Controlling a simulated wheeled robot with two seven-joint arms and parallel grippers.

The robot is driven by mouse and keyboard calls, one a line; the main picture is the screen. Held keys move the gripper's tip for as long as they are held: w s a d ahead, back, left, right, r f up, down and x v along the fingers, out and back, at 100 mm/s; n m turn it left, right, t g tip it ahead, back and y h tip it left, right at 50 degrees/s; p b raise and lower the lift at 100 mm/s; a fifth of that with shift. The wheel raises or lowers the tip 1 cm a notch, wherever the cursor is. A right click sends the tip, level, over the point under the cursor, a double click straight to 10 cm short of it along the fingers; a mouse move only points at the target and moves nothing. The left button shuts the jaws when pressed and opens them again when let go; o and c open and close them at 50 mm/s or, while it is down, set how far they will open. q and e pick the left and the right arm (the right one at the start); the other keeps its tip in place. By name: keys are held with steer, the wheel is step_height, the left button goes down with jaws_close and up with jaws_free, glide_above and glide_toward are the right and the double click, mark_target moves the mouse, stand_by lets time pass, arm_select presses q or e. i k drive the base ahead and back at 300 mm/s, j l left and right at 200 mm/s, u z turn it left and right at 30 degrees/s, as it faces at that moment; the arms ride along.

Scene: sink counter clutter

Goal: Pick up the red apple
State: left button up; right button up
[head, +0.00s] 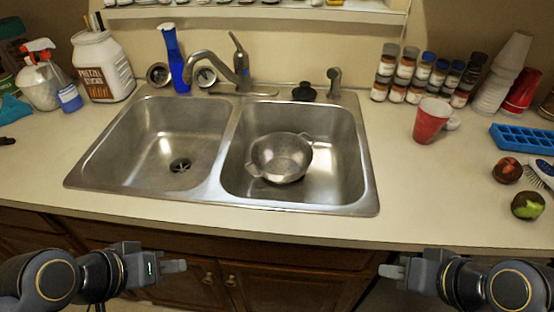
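The red apple (507,170) rests on the counter at the right, dark red with a lighter patch. A green and dark apple-like fruit (527,205) lies just in front of it, nearer the counter edge. My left gripper (176,266) is low in front of the cabinets, left of centre and far from the apple. My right gripper (390,271) is below the counter's front edge, to the left of and nearer than the apple. Neither touches anything. Both are seen edge-on, so finger spacing is unclear.
A blue ice tray (524,139) lies behind the apple, and a brush (541,172) lies close to its right. A red cup (431,121) stands behind left. The double sink (232,197) holds a metal colander (281,157). Counter left of the apple is clear.

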mark_target(508, 170)
steer(key=l+z, duration=0.1)
steer(key=z, duration=1.55)
steer(key=i+l, duration=0.2)
steer(key=i+l+u, duration=0.15)
steer(key=l, duration=0.3)
steer(key=i+l, duration=0.3)
steer(key=i+l+u, duration=0.15)
steer(key=l, duration=0.2)
steer(key=i+l, duration=0.25)
steer(key=i+l+u, duration=0.15)
steer(key=l, duration=0.3)
